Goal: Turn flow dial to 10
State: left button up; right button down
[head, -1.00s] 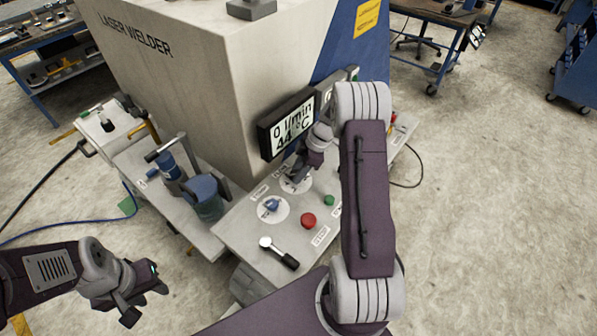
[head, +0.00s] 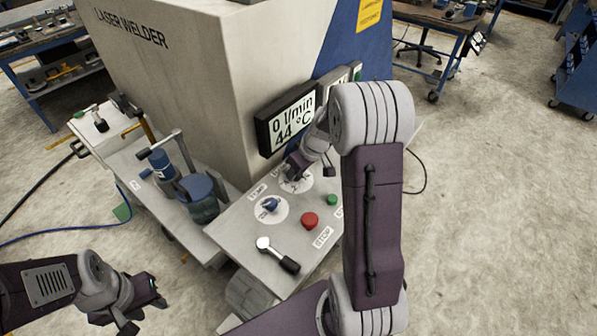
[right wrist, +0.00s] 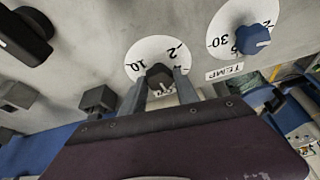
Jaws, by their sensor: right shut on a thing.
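The flow dial (right wrist: 147,50) is a white disc with a dark knob (right wrist: 159,74). The marks 10 and 2 show in the right wrist view; the knob's pointer is hard to read. My right gripper (right wrist: 164,88) is shut on the knob, one finger on each side. In the head view the right gripper (head: 294,167) hides much of the flow dial (head: 303,184). The display (head: 289,122) reads 0 l/min and 44 °C. My left gripper (head: 146,311) is open and empty at the lower left, away from the panel.
The temp dial (head: 270,206) with a blue knob sits beside the flow dial. A red button (head: 310,220), a green button (head: 332,200) and a black-handled lever (head: 279,256) are on the same panel. A blue pump-like unit (head: 200,192) stands left of the panel.

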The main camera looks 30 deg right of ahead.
jog(key=shift+a+r+m+h+p, duration=0.1)
jog(key=shift+r+m+h+p, duration=0.1)
jog(key=shift+m+h+p, duration=0.15)
jog(key=m+p, duration=0.1)
jog(key=p, duration=0.3)
jog(key=r+m+h+p, duration=0.1)
jog(key=m+p, duration=0.1)
jog(key=p, duration=0.3)
jog(key=r+m+p, duration=0.1)
jog(key=m+p, duration=0.1)
jog(key=p, duration=0.3)
jog(key=shift+s+a+m+h, duration=0.1)
jog(key=shift+a+m+h, duration=0.15)
jog(key=shift+h, duration=0.1)
jog(key=m+p, duration=0.1)
jog(key=p, duration=0.3)
jog(key=f+m+h+p, duration=0.1)
jog(key=m+p, duration=0.1)
jog(key=p, duration=0.1)
jog(key=m+g+h+p, duration=0.1)
jog(key=m+p, duration=0.1)
jog(key=p, duration=0.2)
jog(key=shift+w+f+p, duration=0.3)
jog(key=shift+f, duration=0.05)
jog(key=shift+a+f+m+p, duration=0.1)
jog(key=shift+f+m+p, duration=0.15)
jog(key=shift+m+p, duration=0.65)
